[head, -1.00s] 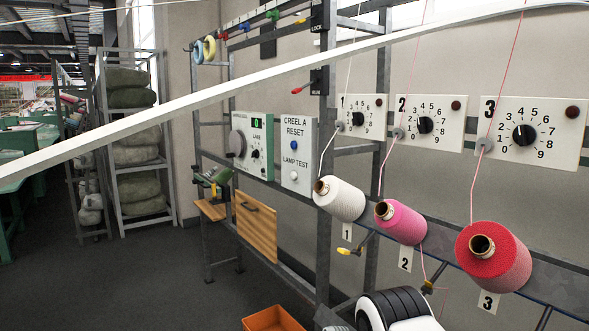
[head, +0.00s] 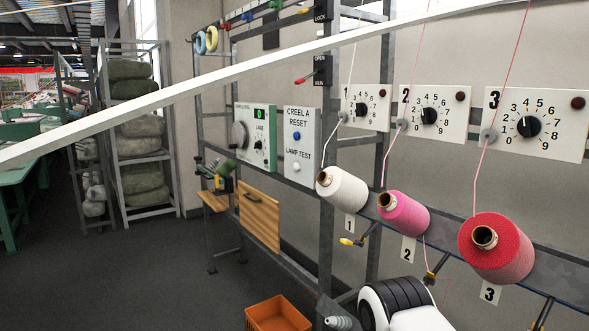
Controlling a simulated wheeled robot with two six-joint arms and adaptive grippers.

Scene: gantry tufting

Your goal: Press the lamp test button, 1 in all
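The lamp test button (head: 296,167) is a small white button under the words LAMP TEST. It sits on a white panel (head: 301,120) labelled CREEL A RESET, on the rack left of the yarn cones. A blue button (head: 296,136) is above it, under the RESET words. Nothing covers either button. Neither of my grippers shows in the head view.
A pale bar (head: 215,80) crosses the upper view diagonally. White (head: 347,190), pink (head: 408,216) and red (head: 508,252) yarn cones stick out to the right. A green-and-white control box (head: 262,153) adjoins the panel. An orange bin (head: 278,315) stands on the floor.

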